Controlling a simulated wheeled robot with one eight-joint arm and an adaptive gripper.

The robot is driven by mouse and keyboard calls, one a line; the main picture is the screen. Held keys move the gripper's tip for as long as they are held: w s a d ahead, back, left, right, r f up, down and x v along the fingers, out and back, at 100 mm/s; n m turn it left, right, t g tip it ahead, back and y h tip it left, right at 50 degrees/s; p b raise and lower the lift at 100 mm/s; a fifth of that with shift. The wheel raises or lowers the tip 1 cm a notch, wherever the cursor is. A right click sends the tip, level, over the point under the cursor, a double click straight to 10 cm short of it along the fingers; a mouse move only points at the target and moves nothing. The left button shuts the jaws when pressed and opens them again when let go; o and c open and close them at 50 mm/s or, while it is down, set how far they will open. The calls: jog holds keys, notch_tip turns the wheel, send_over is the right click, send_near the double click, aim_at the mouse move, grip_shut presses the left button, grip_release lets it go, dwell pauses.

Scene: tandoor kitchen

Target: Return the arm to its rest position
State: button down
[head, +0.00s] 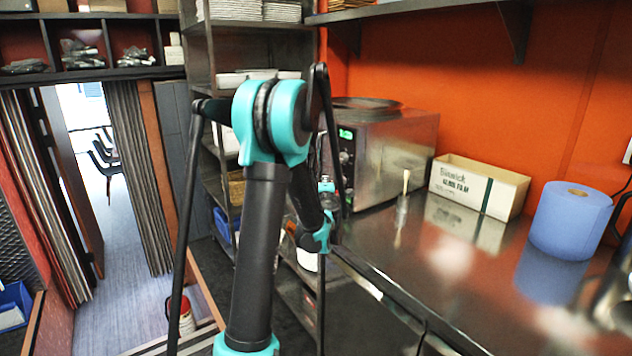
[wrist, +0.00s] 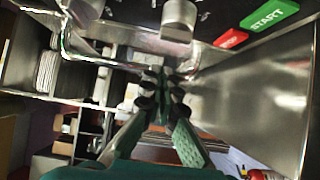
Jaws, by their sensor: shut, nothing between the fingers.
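My arm, black and teal, stands up in the middle of the head view and folds back down at its raised elbow. My gripper (wrist: 163,88) reaches forward in the wrist view, with its fingers drawn together and nothing held between them. In the head view the end of the arm is small and partly hidden by my arm links, beside the steel oven (head: 385,155). In the wrist view a green START button (wrist: 269,14), a red button (wrist: 231,39) and a metal knob (wrist: 178,19) show above the gripper, apart from the fingers.
A steel counter (head: 440,285) runs along the right, with a cardboard box (head: 478,187) and a blue paper roll (head: 571,221) on it. A dark metal shelf rack (head: 200,110) stands behind my arm. A doorway with striped curtains (head: 138,180) opens at left.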

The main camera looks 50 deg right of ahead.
jog(key=shift+s+d, duration=0.2)
jog(key=shift+s, duration=0.4)
jog(key=shift+s+d, duration=0.15)
jog(key=shift+s, duration=0.4)
